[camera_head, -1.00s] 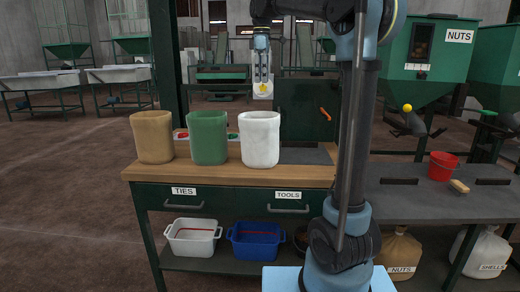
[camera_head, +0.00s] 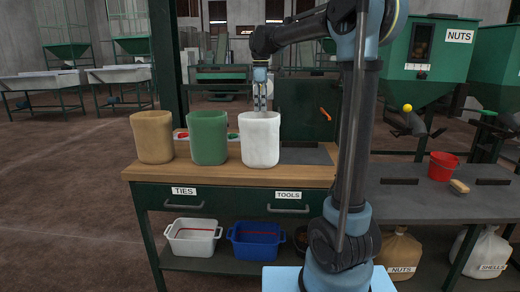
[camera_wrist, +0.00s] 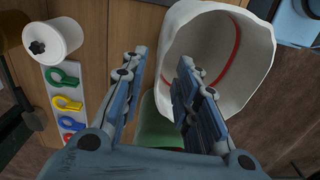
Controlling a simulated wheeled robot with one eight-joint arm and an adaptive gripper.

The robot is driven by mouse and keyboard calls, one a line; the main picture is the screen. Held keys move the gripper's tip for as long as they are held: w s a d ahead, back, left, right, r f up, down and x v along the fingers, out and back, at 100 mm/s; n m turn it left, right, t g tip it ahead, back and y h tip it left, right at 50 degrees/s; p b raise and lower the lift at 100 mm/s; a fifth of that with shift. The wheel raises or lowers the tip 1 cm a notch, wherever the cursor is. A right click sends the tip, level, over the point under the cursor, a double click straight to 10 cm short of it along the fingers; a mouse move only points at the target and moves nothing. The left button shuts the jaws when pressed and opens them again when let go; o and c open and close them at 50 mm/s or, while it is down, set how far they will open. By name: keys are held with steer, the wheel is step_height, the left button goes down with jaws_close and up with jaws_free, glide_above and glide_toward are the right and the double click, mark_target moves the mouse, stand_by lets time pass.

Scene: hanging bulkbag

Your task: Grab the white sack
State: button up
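The white sack (camera_head: 260,140) stands upright and open-topped at the right end of the row of sacks on the wooden bench. It also shows in the wrist view (camera_wrist: 258,75), with a red band inside its mouth. My gripper (camera_head: 262,106) points down at the sack's top edge. In the wrist view my gripper (camera_wrist: 161,60) is open, with one finger over the mouth and the other outside, and the near rim between them. Whether either finger touches the cloth cannot be told. In the head view the fingertips are partly hidden by the sack.
A green sack (camera_head: 208,138) and a tan sack (camera_head: 153,138) stand to the left on the bench (camera_head: 185,176). A tray of coloured ties (camera_wrist: 66,103) and a white roll (camera_wrist: 52,42) lie near the gripper. A dark green panel (camera_head: 300,110) stands behind at right.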

steer(key=f, duration=0.5)
steer(key=shift+s+d+f, duration=0.1)
steer(key=shift+s+d, duration=0.1)
steer(key=shift+c, duration=0.3)
jaws_close()
